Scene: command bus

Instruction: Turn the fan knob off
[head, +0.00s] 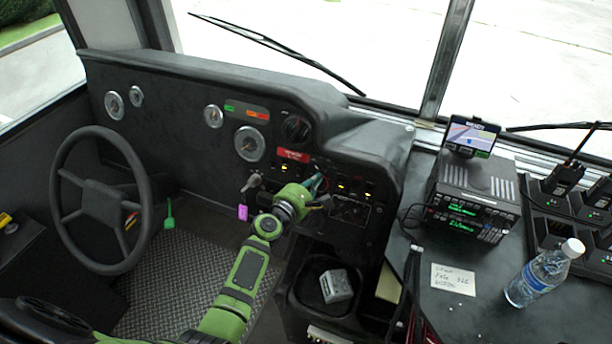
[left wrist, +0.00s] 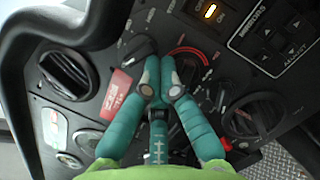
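My left gripper (head: 318,188) reaches the dashboard's control panel in the head view, where its tips are small and partly hidden. In the left wrist view its teal fingers (left wrist: 160,75) come together at the tips, with nothing clearly held between them. A dark knob (left wrist: 139,49) lies just left of the fingertips. Another knob (left wrist: 187,72) with a red arc around it is partly hidden behind the right finger. A third round knob (left wrist: 258,114) is at the right. I cannot read which one is the fan knob, nor tell whether the fingers touch any. My right gripper is not in view.
A steering wheel (head: 104,200) stands at the left. Keys with a purple tag (head: 243,212) hang beside my left forearm. A round vent (left wrist: 66,75) and lit switches (left wrist: 211,12) surround the panel. A radio (head: 470,200) and a bottle (head: 543,272) stand on the right counter.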

